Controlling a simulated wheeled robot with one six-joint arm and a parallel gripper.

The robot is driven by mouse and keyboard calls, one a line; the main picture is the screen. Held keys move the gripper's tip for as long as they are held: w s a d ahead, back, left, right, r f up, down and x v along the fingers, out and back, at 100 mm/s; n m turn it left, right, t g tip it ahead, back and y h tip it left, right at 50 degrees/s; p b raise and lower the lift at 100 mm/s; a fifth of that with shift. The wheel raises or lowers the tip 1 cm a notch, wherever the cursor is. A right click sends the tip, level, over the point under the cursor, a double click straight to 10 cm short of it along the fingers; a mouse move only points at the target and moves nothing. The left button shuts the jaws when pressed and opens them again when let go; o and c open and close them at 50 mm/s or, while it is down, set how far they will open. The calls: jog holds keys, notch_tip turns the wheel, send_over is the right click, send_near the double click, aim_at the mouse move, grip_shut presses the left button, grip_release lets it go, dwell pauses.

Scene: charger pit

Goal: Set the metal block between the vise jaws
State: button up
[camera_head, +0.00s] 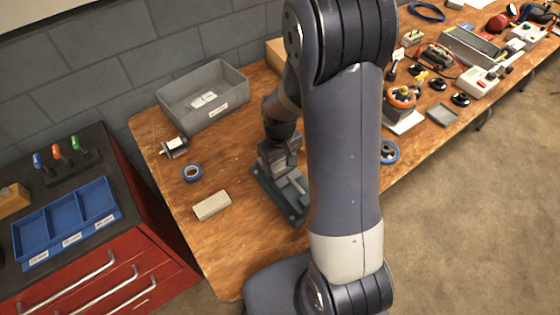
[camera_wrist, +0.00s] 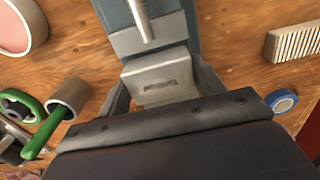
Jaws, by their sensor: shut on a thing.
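The metal block (camera_wrist: 160,78) is a pale grey block with small dark lettering, seen in the wrist view. My gripper (camera_wrist: 163,92) is shut on it, with one finger on each side. The grey-blue vise (camera_wrist: 180,28) lies just beyond the block, with its screw rod pointing along it and a lighter jaw close to the block's far edge. In the head view my gripper (camera_head: 278,148) is low over the back end of the vise (camera_head: 292,200). The block is not clear there, and I cannot tell how deep it sits between the jaws.
A ridged beige block (camera_head: 212,206) and a blue tape roll (camera_head: 192,173) lie left of the vise on the wooden bench. A grey bin (camera_head: 203,97) stands behind them. A green-handled tool (camera_wrist: 45,135) and a short tube (camera_wrist: 69,95) show in the wrist view. Bare wood surrounds the vise's left side.

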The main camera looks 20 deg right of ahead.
aim_at(280, 169)
jog(key=shift+f+b, duration=1.4)
jog(key=shift+f, duration=0.05)
dwell(1.5)
jog(key=o, duration=1.3)
jog(key=shift+c, duration=0.2)
jog(key=shift+r+p, duration=0.8)
jog(key=shift+r, duration=0.05)
notch_tip(280, 169, up, 8)
jog(key=p, duration=0.6)
jog(key=shift+s, duration=0.1)
jog(key=shift+r+p, duration=0.35)
jog(key=shift+r, duration=0.1)
